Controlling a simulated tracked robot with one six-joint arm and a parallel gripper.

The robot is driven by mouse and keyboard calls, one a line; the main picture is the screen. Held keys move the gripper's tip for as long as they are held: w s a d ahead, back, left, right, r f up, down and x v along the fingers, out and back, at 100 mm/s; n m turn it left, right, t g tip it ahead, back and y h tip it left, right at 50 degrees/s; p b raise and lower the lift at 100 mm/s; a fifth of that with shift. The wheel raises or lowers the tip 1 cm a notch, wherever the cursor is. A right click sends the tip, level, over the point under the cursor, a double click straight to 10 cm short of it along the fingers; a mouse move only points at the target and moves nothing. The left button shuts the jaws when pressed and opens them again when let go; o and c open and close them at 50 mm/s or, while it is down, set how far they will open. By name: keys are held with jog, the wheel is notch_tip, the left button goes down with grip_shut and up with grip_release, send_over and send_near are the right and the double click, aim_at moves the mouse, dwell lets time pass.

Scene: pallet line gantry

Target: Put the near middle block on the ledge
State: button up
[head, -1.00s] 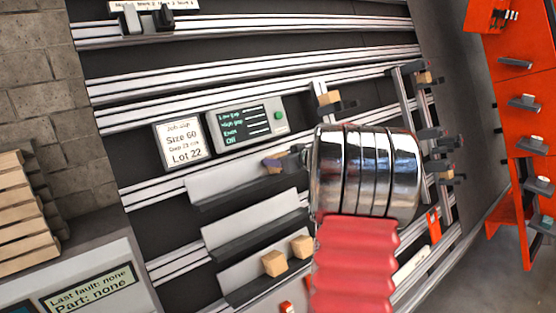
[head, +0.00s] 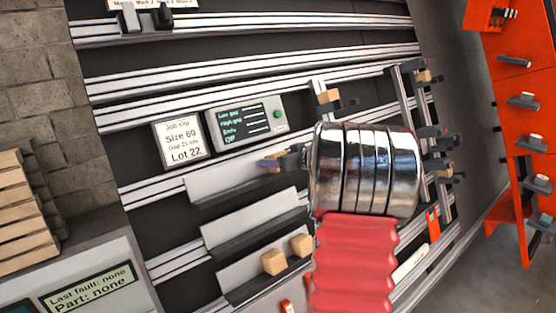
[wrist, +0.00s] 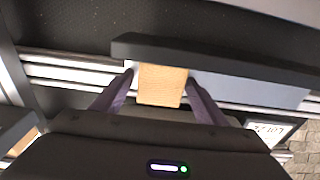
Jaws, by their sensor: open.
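A small tan wooden block (wrist: 162,85) sits between the two purple fingers of my gripper (wrist: 160,92) in the wrist view. The jaws are open around it. One end of the block meets the dark edge of the ledge (wrist: 220,62). In the head view the block (head: 277,155) is partly hidden by my gripper (head: 274,161), at the right end of the upper grey ledge (head: 232,189). It appears to rest on that ledge, though the contact is hard to see.
Two tan blocks (head: 273,262) sit on the lowest ledge (head: 240,292); the middle ledge (head: 250,236) is empty. Another block (head: 328,97) is on a bracket above my wrist. A display box (head: 245,122) and a job sign (head: 180,142) hang above the upper ledge.

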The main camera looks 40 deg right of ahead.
jog(key=shift+s, duration=0.1)
jog(key=v, duration=1.3)
jog(key=shift+s+r, duration=0.2)
jog(key=shift+s, duration=0.05)
jog(key=shift+a, duration=0.1)
